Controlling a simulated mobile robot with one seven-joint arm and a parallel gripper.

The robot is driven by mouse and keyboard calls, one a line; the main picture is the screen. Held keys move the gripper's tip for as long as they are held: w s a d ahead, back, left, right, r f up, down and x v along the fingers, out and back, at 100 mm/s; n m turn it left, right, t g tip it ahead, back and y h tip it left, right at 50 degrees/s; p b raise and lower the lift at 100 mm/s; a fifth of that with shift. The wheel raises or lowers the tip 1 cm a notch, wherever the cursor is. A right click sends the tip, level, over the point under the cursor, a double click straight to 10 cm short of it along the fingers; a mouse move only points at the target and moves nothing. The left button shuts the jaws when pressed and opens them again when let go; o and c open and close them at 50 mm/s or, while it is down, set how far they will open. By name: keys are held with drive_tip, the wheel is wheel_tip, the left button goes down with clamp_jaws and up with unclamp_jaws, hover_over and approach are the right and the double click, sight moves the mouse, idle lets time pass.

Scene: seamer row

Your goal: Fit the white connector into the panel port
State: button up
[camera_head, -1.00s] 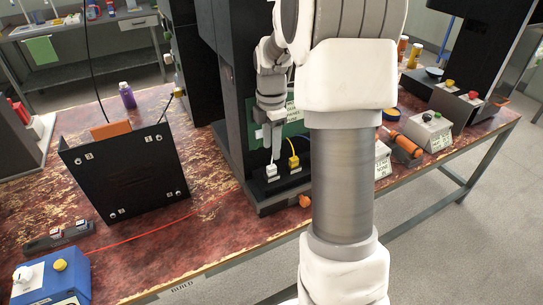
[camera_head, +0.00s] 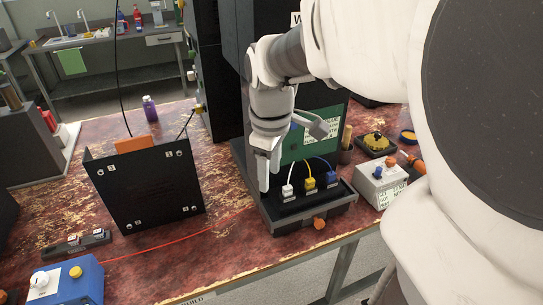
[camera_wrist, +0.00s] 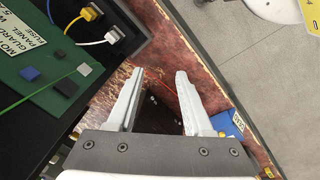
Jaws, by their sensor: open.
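The white connector (camera_head: 287,191) stands at the left of a black holder at the machine's foot, with a white cable rising from it. It also shows at the upper left of the wrist view (camera_wrist: 112,37). A green board (camera_head: 318,137) with a label stands behind the holder. In the wrist view the board (camera_wrist: 48,98) carries small blue, black and white blocks; I cannot tell which is the port. My gripper (camera_head: 268,172) points down just left of the white connector, apart from it. In the wrist view its fingers (camera_wrist: 160,76) are open and empty.
A yellow connector (camera_head: 309,184) and a blue one (camera_head: 331,177) stand right of the white one. A black panel (camera_head: 146,182) stands on the table at left. A blue box (camera_head: 66,284) is front left, a grey box (camera_head: 381,183) at right. The table between is mostly clear.

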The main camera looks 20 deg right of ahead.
drive_tip(key=s+a+r+m+t, duration=0.2)
drive_tip(key=s+a+m, duration=0.15)
drive_tip(key=s, duration=0.25)
drive_tip(key=s+a+r+m+t, duration=0.2)
drive_tip(key=s+m, duration=0.3)
drive_tip(key=s, duration=0.1)
wheel_tip(320, 180, up, 6)
drive_tip(key=w+p, duration=0.1)
drive_tip(key=p, duration=0.5)
drive_tip(key=shift+a+p, duration=0.2)
drive_tip(key=shift+p, duration=0.1)
drive_tip(key=shift+a+n, duration=0.1)
drive_tip(key=shift+n, duration=0.15)
